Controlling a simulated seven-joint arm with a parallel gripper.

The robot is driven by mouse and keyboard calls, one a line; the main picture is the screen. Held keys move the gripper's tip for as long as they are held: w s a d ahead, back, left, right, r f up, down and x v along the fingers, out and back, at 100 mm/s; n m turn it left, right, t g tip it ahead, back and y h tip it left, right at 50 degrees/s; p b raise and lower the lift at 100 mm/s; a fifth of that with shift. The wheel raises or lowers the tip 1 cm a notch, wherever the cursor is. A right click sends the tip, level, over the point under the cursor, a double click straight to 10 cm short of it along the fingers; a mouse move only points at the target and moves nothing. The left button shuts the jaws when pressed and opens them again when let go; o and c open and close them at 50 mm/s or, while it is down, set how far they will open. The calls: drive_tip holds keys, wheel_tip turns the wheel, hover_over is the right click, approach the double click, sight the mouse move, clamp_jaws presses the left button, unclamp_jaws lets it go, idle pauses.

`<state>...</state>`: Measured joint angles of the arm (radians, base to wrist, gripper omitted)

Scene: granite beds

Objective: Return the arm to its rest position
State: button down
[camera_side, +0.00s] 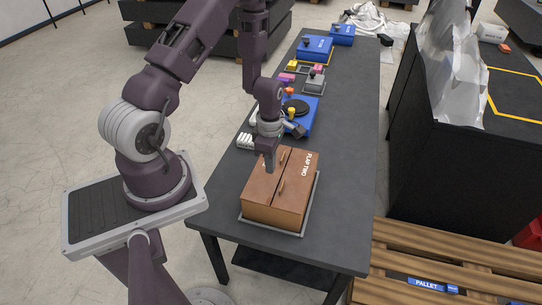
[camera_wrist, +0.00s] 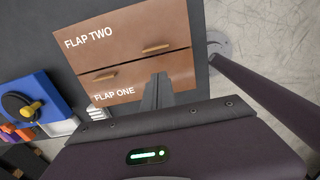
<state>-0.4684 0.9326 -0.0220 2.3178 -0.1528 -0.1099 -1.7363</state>
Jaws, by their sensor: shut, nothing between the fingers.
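My gripper (camera_side: 269,163) is shut and empty. It points down just above the left part of a brown two-flap box (camera_side: 273,212) near the front end of the dark table. In the wrist view my gripper (camera_wrist: 160,82) shows over the flap labelled FLAP ONE (camera_wrist: 112,94). The flap labelled FLAP TWO (camera_wrist: 130,42) lies beside it. Both flaps look closed, and each has a small wooden handle. Whether the fingertips touch the box I cannot tell.
The dark table (camera_side: 345,130) has a clear right side. Behind the box stand a blue unit with a black dial (camera_side: 300,108), a grey block (camera_side: 315,82) and blue boxes (camera_side: 314,48). A wooden pallet (camera_side: 440,262) and a black bench (camera_side: 440,150) stand to the right.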

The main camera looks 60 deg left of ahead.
drive_tip(key=w+d+r+m+t, duration=0.1)
drive_tip(key=d+r+m, duration=0.3)
drive_tip(key=r, duration=0.6)
drive_tip(key=w+d+r+m+t, duration=0.1)
drive_tip(key=d+r+m+t, duration=0.1)
drive_tip(key=r+m, duration=0.65)
drive_tip(key=s+d+r+m+t, duration=0.1)
drive_tip(key=s+d+r+m, duration=0.2)
drive_tip(key=s+r+m, duration=0.4)
drive_tip(key=s+d+r+m+t, duration=0.1)
drive_tip(key=s+d+r+m, duration=0.3)
drive_tip(key=s+r+m, duration=0.3)
drive_tip(key=shift+s+d+r+t, duration=0.15)
drive_tip(key=shift+s+r+t, duration=0.15)
drive_tip(key=shift+s+r, duration=0.55)
